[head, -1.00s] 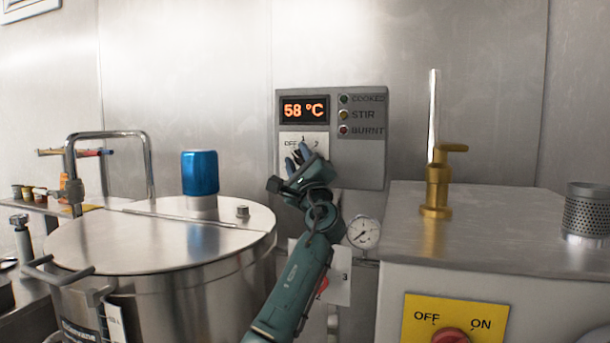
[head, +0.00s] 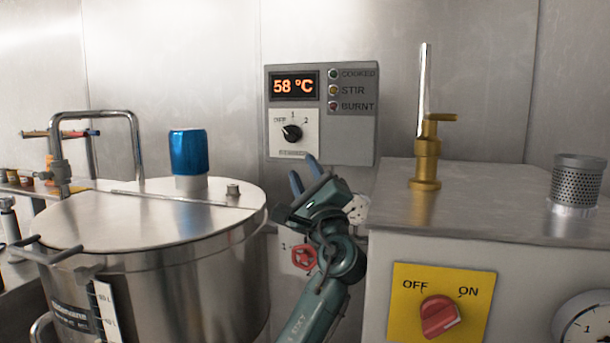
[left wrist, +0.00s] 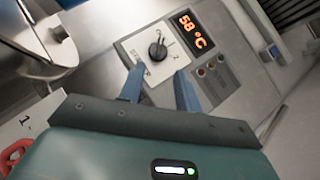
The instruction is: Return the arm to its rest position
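My left gripper (head: 303,178) is raised in front of the wall, just below the grey control box (head: 355,130). Its two blue fingers are apart with nothing between them, which the left wrist view (left wrist: 160,82) also shows. The black knob (head: 292,132) on the box is clear of the fingers. The knob also shows in the left wrist view (left wrist: 157,51), beyond the fingertips. The display (head: 295,85) reads 58 °C. My right gripper is in neither view.
A large steel pot (head: 150,260) with a blue-capped lid fitting (head: 188,152) stands left of my arm. A steel cabinet (head: 470,200) with a brass tap (head: 427,165) and a red switch (head: 440,317) stands to the right.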

